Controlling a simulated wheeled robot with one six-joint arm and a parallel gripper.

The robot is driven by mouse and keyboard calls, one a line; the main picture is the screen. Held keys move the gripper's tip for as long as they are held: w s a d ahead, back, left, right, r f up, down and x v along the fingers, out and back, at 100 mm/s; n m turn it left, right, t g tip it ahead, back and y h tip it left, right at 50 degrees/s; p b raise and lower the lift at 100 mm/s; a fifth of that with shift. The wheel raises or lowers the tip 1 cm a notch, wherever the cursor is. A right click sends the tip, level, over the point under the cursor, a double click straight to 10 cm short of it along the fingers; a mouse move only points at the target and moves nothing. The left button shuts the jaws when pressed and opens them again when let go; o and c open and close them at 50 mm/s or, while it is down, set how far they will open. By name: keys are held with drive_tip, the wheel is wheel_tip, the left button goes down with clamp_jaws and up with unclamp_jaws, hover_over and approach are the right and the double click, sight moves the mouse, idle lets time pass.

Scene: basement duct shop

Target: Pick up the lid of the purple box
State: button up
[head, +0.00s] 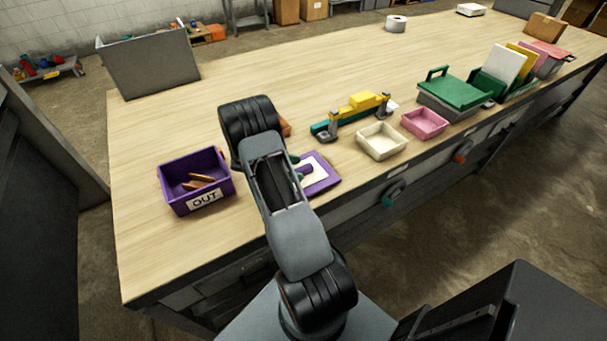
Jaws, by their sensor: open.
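The purple box (178,193) stands open on the left part of the workbench, with an "OUT" label on its front. A few flat brown pieces (198,181) lie inside it. A flat purple lid (321,185) with a paler panel and a raised purple handle (306,170) lies on the bench to the right of the box, right of my arm. My arm covers the lid's left side. My gripper is hidden behind my arm. A small dark green piece shows beside the handle; I cannot tell whether it is a fingertip.
Right of the lid are a cream tray (382,142), a pink tray (425,123), a yellow and teal tool (352,113) and a green-lidded box (455,95). The bench's middle and back are mostly clear.

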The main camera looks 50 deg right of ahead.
drive_tip(key=shift+s+d+f, duration=0.3)
drive_tip(key=shift+s+d, duration=0.1)
drive_tip(key=shift+d, duration=0.1)
drive_tip(key=c, duration=1.4)
